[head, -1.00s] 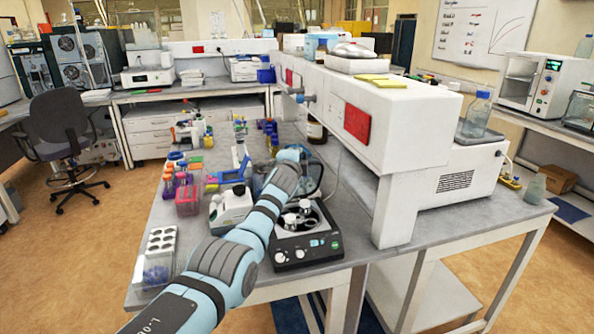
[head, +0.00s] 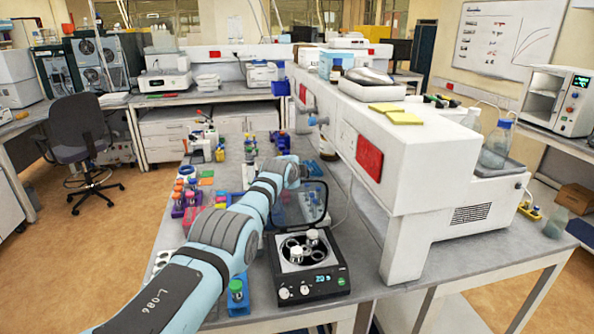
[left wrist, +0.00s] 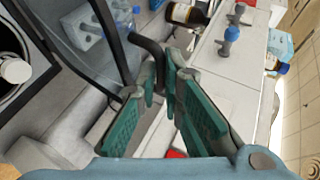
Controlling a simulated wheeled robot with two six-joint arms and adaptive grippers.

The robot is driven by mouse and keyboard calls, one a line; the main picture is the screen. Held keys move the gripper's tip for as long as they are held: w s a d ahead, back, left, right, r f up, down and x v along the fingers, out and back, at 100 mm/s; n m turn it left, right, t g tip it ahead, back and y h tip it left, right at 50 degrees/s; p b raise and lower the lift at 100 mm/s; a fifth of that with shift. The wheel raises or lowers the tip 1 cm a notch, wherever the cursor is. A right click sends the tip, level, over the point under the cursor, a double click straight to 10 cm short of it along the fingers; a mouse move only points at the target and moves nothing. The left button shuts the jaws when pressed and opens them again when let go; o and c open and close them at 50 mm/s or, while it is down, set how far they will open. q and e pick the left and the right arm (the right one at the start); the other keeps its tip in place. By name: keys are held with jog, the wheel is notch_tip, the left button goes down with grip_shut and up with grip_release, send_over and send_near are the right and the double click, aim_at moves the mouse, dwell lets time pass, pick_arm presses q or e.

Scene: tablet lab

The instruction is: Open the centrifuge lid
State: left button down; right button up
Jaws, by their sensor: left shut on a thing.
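The black centrifuge (head: 325,284) stands on the bench with its bowl uncovered and capped tubes in the rotor. Its clear, dark-rimmed lid (head: 313,203) is raised at the back, standing steeply above the hinge side. The lid's pane and rim also show in the left wrist view (left wrist: 72,28). My left gripper (left wrist: 165,80) is shut on the dark curved lid handle (left wrist: 146,46). In the head view my left forearm and wrist hide part of the lid and most of the gripper. My right gripper is in neither view.
A long white housing (head: 415,150) with a red panel borders the bench on the right. Coloured tube racks (head: 190,205) stand left of my arm, and a blue tube holder (head: 238,298) is near the centrifuge. A brown bottle (left wrist: 187,15) is near the gripper.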

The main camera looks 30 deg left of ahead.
pick_arm(q)
jog(key=c, duration=1.7)
grip_release()
jog(key=shift+w+r, duration=0.15)
jog(key=shift+a+r, duration=0.1)
jog(key=shift+r, duration=0.05)
jog(key=shift+s, duration=0.25)
jog(key=s+d, duration=0.1)
jog(key=s, duration=0.3)
jog(key=s+d, duration=0.1)
jog(key=s, duration=0.3)
jog(key=s+d, duration=0.1)
jog(key=s, duration=0.3)
jog(key=shift+s+d+r, duration=0.15)
jog(key=shift+d, duration=0.2)
